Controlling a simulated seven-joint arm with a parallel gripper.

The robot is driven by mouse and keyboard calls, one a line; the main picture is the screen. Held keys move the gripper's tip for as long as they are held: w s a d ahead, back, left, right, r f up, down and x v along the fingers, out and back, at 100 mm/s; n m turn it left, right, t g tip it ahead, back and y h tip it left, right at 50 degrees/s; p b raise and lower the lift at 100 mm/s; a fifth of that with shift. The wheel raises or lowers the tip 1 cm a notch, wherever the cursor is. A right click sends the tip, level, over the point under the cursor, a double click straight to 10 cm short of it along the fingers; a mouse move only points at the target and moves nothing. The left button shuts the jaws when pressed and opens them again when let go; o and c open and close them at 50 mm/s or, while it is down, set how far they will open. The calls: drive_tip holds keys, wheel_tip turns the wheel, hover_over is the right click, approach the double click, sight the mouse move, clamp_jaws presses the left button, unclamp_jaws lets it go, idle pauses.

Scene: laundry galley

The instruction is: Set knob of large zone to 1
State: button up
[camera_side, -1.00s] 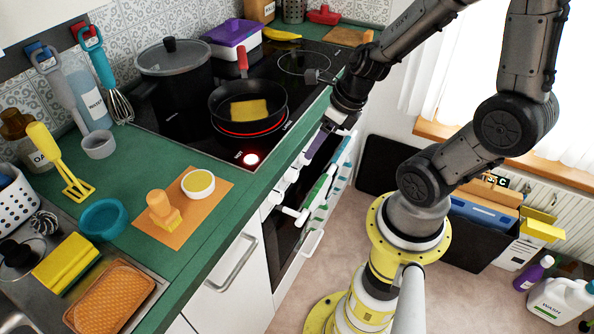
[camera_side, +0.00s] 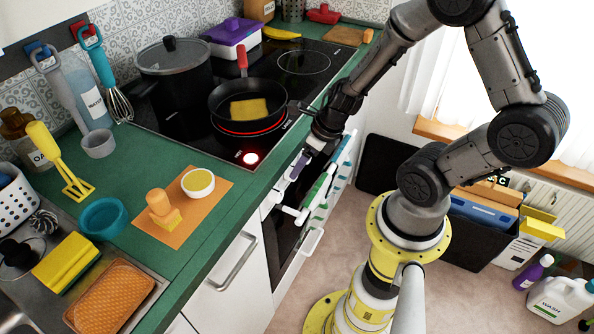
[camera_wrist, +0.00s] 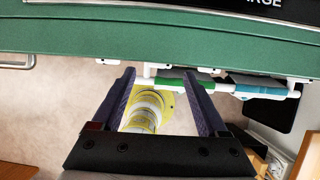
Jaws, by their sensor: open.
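The white knobs (camera_side: 279,191) sit on the oven front below the counter edge in the side view. The large-zone knob cannot be told apart there, and no pointer setting is readable. My gripper (camera_side: 318,147) is at the counter's front edge, towards the far end of the oven front. A partly cut-off label ending in "ARGE" (camera_wrist: 258,3) shows at the top. Small white parts (camera_wrist: 151,67) show under the green edge near the fingertips.
A towel rail with a green cloth (camera_side: 318,190) and a blue cloth (camera_wrist: 262,91) runs close below the knobs. A pan (camera_side: 248,108) with a yellow piece stands on a red-glowing zone. A lidded pot (camera_side: 175,75) stands behind it.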

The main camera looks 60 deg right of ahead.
drive_tip(key=shift+x, duration=2.15)
clamp_jaws()
drive_tip(key=shift+s+d+f+m+y, duration=0.1)
drive_tip(key=shift+m+y, duration=0.05)
drive_tip(key=shift+y, duration=0.5)
drive_tip(key=shift+d+m+y, duration=0.1)
drive_tip(key=shift+m+y, duration=0.05)
drive_tip(key=shift+y, duration=0.5)
unclamp_jaws()
